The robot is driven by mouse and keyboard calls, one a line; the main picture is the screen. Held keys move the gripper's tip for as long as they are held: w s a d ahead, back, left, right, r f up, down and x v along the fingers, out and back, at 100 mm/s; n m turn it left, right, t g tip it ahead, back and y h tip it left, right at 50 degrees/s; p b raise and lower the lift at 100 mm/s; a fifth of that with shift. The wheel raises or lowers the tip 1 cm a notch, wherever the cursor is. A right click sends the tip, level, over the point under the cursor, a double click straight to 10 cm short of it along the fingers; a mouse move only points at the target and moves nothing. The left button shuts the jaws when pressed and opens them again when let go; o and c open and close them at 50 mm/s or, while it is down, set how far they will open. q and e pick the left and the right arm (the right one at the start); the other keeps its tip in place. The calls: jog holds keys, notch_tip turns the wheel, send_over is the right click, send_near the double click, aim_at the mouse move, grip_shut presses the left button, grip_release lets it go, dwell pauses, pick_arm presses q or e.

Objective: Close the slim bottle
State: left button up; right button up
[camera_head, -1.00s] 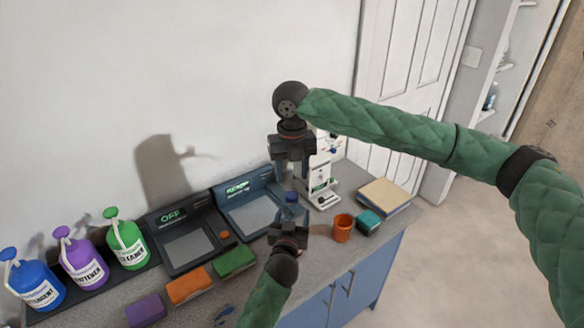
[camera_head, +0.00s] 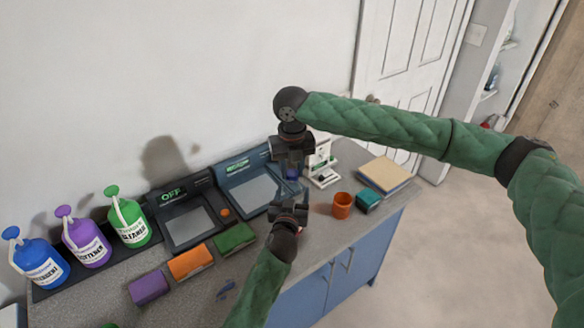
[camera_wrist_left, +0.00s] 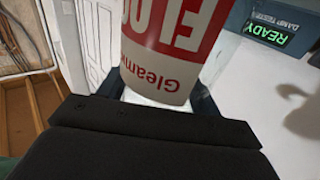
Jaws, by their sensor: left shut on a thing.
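My left gripper (camera_head: 288,212) comes up from the bottom of the head view and is shut on the slim bottle. In the left wrist view the bottle (camera_wrist_left: 165,55) is white with a red label and fills the upper middle. In the head view most of the bottle is hidden by the grippers. A small blue piece (camera_head: 292,173), seemingly its top or cap, shows above my left gripper. My right gripper (camera_head: 290,166) points down from above, with its fingers around or right in front of the blue piece. I cannot tell whether it grips it.
Blue (camera_head: 40,265), purple (camera_head: 87,243) and green (camera_head: 130,224) pump bottles stand at the left. Two tester panels (camera_head: 190,222) (camera_head: 252,190) line the wall. Sponges (camera_head: 190,262) lie in front. An orange cup (camera_head: 342,205), teal block (camera_head: 367,201) and white device (camera_head: 322,165) are at the right.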

jog(key=c, duration=0.4)
jog(key=shift+o, duration=0.2)
jog(key=m, duration=0.9)
jog(key=shift+m, duration=0.4)
jog(key=m, duration=0.4)
jog(key=shift+f, duration=0.1)
jog(key=m, duration=2.6)
jog(key=shift+m, duration=0.4)
jog(key=o, duration=1.1)
jog(key=shift+r, duration=2.25)
